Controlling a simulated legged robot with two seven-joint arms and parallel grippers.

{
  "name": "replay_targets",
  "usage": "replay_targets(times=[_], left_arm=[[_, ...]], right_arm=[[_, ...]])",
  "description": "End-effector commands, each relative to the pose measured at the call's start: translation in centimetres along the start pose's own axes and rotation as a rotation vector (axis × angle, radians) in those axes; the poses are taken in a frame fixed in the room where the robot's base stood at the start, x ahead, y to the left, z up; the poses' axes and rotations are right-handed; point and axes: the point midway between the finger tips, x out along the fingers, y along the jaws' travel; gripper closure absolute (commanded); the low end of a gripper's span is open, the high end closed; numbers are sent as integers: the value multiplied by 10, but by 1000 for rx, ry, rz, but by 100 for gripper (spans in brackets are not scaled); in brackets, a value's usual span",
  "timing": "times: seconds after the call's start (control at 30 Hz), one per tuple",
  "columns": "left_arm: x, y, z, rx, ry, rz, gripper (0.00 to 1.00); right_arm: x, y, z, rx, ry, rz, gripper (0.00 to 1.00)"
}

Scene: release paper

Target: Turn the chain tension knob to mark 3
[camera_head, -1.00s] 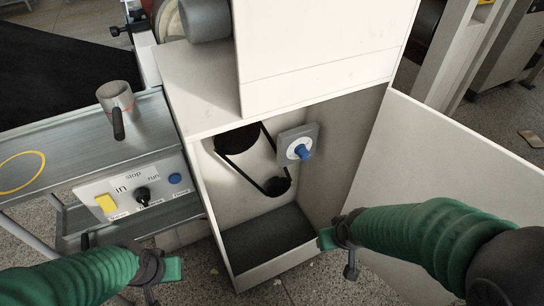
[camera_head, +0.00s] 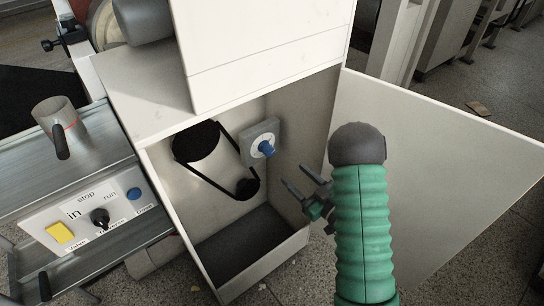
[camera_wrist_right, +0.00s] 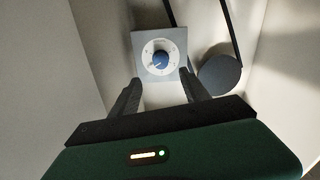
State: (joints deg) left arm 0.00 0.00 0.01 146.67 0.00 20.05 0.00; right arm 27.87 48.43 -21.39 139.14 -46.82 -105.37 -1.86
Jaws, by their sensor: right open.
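The blue chain tension knob (camera_head: 266,148) sits on a white dial on a grey plate (camera_head: 251,133) inside the open cabinet. In the right wrist view the knob (camera_wrist_right: 160,58) faces the camera, beyond the fingertips; the dial's marks are too small to read. My right gripper (camera_head: 303,188) is open and empty, at the cabinet opening, below and right of the knob, apart from it. In the wrist view its two fingers (camera_wrist_right: 161,88) stand apart below the dial. My left gripper is not in the head view.
A black chain (camera_head: 215,175) runs between two dark wheels left of the knob. The open cabinet door (camera_head: 430,170) stands to the right of my right arm. A control panel (camera_head: 90,215) with a yellow switch and a mug (camera_head: 55,120) are at left.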

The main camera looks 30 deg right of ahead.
Motion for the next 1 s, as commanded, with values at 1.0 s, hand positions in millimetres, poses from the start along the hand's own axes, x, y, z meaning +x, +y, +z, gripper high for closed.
replay_targets(times=[1.0], left_arm=[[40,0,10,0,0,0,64]], right_arm=[[121,0,0,1,0,1,68]])
